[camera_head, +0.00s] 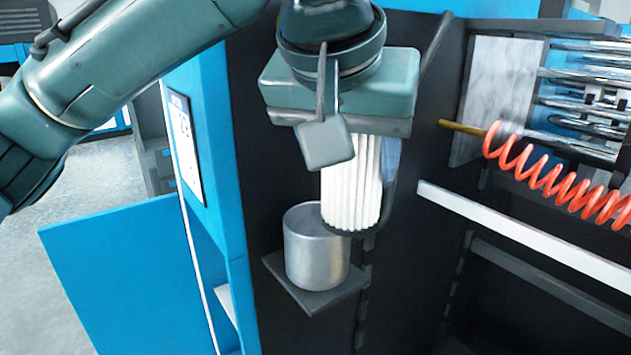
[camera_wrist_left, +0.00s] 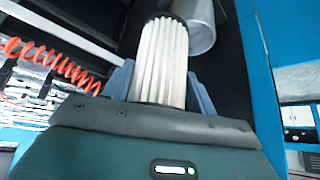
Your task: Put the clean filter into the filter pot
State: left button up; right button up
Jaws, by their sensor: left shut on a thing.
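The clean filter (camera_head: 352,190) is a white pleated cylinder with a dark lower rim. My left gripper (camera_head: 350,165) is shut on it and holds it upright. The filter also shows in the left wrist view (camera_wrist_left: 160,60), between the two blue-grey fingers. The filter pot (camera_head: 318,252) is an open silver metal cup on a small dark shelf. The filter hangs to the right of the pot's opening and overlaps its right rim in the head view; I cannot tell whether they touch. The pot's side shows in the left wrist view (camera_wrist_left: 200,25). My right gripper is not in view.
The small dark shelf (camera_head: 313,301) juts from a dark machine wall. A red coiled hose (camera_head: 550,180) and a white rail (camera_head: 520,235) lie to the right. A blue panel (camera_head: 125,275) stands open at the lower left.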

pick_arm(q)
jog(key=w+a+p, duration=0.1)
jog(key=w+a, duration=0.3)
jog(key=w, duration=0.1)
notch_tip(320, 180, down, 7)
jog(key=p, duration=0.1)
jog(key=shift+d, duration=0.25)
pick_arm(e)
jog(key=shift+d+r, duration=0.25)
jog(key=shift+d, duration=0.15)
pick_arm(q)
jog(key=shift+s, duration=0.1)
jog(key=shift+f, duration=0.6)
jog(key=o, duration=1)
jog(key=b+v, duration=0.1)
jog(key=v, duration=1.2)
jog(key=shift+w+r, duration=0.25)
jog(key=shift+w, duration=0.05)
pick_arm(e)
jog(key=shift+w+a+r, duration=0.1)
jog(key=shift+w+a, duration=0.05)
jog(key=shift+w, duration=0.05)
